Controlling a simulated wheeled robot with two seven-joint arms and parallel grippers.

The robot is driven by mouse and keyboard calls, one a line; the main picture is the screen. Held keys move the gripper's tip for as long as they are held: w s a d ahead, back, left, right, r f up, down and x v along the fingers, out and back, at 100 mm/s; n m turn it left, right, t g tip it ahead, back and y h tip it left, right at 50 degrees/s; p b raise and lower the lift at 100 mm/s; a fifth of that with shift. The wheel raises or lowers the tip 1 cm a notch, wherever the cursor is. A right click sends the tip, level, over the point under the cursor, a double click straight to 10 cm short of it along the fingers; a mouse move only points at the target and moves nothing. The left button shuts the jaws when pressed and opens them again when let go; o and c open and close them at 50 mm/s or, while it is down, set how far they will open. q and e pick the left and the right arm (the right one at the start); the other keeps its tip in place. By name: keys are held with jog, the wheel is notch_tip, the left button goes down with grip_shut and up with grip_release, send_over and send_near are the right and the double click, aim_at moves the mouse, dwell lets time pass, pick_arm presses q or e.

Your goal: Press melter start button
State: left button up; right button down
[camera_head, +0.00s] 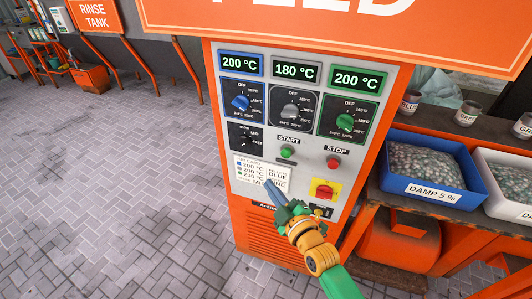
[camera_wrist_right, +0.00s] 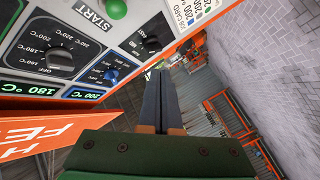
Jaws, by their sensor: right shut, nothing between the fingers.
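The green start button (camera_head: 287,152) sits under the START label on the grey control panel (camera_head: 222,125) of the orange machine. It also shows at the top edge of the wrist view (camera_wrist_right: 116,8). My right gripper (camera_head: 270,185) comes up from the lower right, its fingers shut together and empty. In the head view the fingertips appear below and left of the start button, in front of the white job card (camera_head: 250,172). In the right wrist view the shut fingers (camera_wrist_right: 160,75) appear apart from the button. My left gripper is not in view.
The red stop button (camera_head: 333,163) is right of start, above a red-on-yellow switch (camera_head: 323,189). Blue (camera_head: 240,102), grey (camera_head: 291,110) and green (camera_head: 345,122) knobs sit above, under displays reading 200, 180 and 200 °C. A blue pellet tray (camera_head: 435,192) stands right. The left floor is open.

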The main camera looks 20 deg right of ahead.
aim_at(286, 153)
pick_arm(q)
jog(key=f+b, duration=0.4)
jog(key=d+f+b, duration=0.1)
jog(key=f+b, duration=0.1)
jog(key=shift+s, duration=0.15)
pick_arm(e)
jog(key=w+d, duration=0.6)
jog(key=w, duration=0.1)
jog(key=shift+s, duration=0.1)
dwell(1.6)
pick_arm(q)
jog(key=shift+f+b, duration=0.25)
jog(key=shift+b, duration=0.15)
pick_arm(e)
jog(key=shift+w+d, duration=0.25)
jog(key=shift+w, duration=0.15)
